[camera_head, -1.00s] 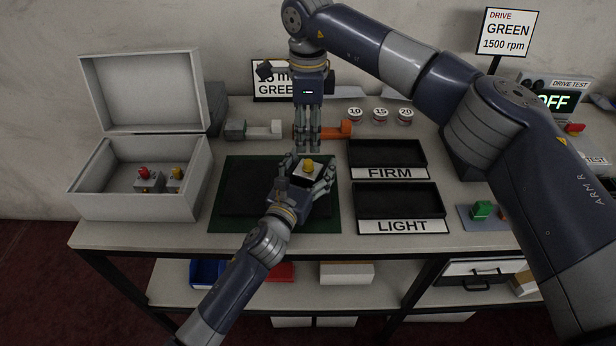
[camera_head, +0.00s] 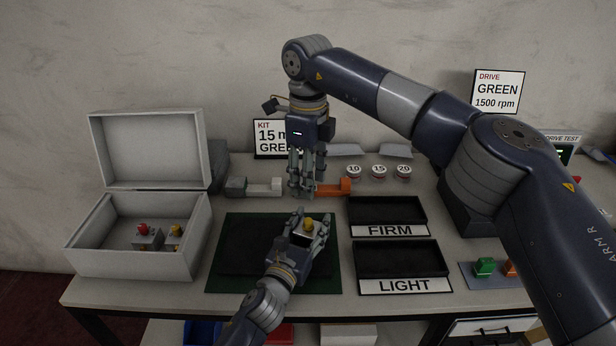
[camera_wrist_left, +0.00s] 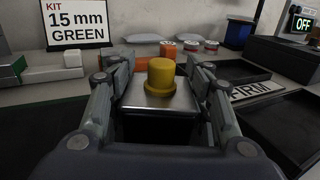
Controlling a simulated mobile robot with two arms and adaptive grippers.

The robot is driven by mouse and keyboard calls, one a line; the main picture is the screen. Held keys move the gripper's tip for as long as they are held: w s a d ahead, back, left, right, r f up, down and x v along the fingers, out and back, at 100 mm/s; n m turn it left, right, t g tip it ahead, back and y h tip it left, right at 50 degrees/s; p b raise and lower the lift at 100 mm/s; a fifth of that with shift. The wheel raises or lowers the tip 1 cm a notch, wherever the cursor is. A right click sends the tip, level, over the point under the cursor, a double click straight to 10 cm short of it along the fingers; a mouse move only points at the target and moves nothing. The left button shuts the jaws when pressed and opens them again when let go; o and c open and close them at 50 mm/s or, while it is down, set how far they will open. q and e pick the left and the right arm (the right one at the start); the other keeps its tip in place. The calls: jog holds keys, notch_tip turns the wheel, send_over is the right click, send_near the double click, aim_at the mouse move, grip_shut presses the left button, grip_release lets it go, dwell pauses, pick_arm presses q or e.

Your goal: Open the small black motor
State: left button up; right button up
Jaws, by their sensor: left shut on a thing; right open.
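My left gripper (camera_head: 308,231) is shut on a motor with a metal top plate (camera_wrist_left: 160,98) and a yellow cap (camera_head: 308,221), held upright over the green-edged dark mat (camera_head: 222,284). In the left wrist view the cap (camera_wrist_left: 160,75) rises from the plate between the fingers; the space below the plate is dark and the motor's body is mostly hidden. My right gripper (camera_head: 299,193) is open and points down, above and behind the held motor, near the orange tool (camera_head: 333,188). I see nothing between its fingers.
An open white box (camera_head: 135,265) at left holds units with red and yellow caps. A grey-and-white tool (camera_head: 262,187) lies behind the mat. FIRM (camera_head: 388,231) and LIGHT (camera_head: 405,287) trays stand right, looking empty. Round 10, 15 and 20 pieces (camera_head: 379,171) stand at the back.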

aim_at(308, 220)
pick_arm(q)
jog(key=shift+f, duration=0.1)
pick_arm(e)
notch_tip(308, 220, down, 12)
jog(key=shift+r, duration=0.25)
jog(key=shift+c, duration=0.3)
grip_shut()
jog(key=shift+r, duration=0.15)
jog(key=shift+r, duration=1)
jog(key=shift+r, duration=2)
pick_arm(q)
jog(key=o, duration=1.6)
